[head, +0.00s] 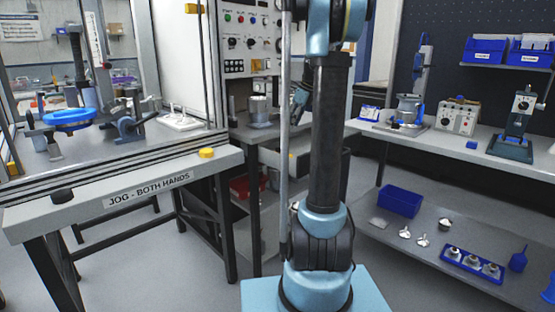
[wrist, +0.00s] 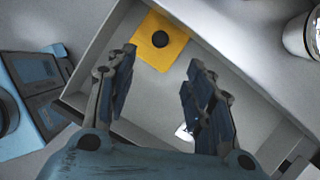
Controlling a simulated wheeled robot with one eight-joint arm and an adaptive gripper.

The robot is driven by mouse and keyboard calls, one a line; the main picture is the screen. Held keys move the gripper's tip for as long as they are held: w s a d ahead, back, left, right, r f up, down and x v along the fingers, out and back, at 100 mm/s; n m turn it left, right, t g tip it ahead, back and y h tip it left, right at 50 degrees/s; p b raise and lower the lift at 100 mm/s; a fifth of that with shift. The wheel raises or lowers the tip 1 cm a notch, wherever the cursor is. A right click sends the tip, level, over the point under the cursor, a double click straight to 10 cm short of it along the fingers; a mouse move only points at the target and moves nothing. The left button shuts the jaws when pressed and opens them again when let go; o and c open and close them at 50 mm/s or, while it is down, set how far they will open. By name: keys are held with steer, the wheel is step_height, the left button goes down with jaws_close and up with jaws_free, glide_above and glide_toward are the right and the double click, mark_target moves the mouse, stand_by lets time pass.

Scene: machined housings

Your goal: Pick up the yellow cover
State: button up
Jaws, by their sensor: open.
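The yellow cover (wrist: 176,53) is a flat square plate with a dark round spot in its middle. In the wrist view it lies at the top, at the far end of a grey shallow-walled tray (wrist: 98,52). My gripper (wrist: 161,62) is open and empty, with its two dark fingers spread over the tray. The cover shows beyond and between the fingertips, and I see no contact with it. I cannot make out the cover in the head view, where my arm blocks part of the bench.
A metal cylinder (wrist: 302,34) stands outside the tray at the upper right; it also shows on the bench in the head view (head: 259,111). The press table (head: 120,190) is at left. A shelf bench (head: 440,235) with a blue bin (head: 400,201) is at right.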

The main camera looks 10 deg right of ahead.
mark_target(280, 149)
steer(key=x, duration=1.4)
steer(key=shift+f, duration=0.3)
jaws_close()
